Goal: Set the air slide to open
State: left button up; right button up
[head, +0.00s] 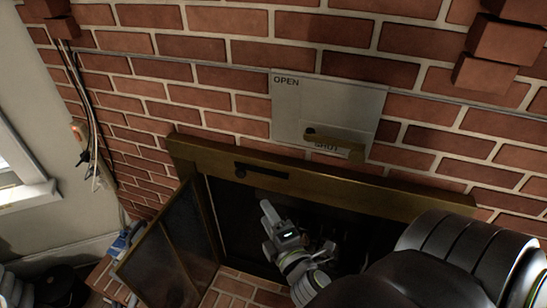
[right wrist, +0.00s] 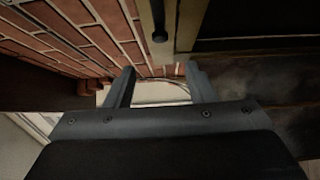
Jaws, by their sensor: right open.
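A dark slot with a small dark knob (head: 240,173) at its left end sits in the brass fireplace frame (head: 345,190). This may be the air slide; no lettering shows beside it. A pale plate (head: 295,103) above, on the brick wall, reads OPEN at top left and SHUT at the bottom. A brass lever (head: 333,139) on the plate lies almost level, just above SHUT. My right gripper (head: 268,215) is in front of the firebox opening, below the slot. In the right wrist view its fingers (right wrist: 162,88) are apart, with nothing held. A dark knob (right wrist: 159,36) shows beyond them.
A glazed brass-framed door (head: 165,265) stands swung open at the left of the dark firebox. Brick corbels (head: 500,42) jut out at the upper right. A brick hearth (head: 240,290) lies below.

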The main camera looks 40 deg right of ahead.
jog(key=shift+v, duration=1.25)
jog(key=shift+a, duration=0.1)
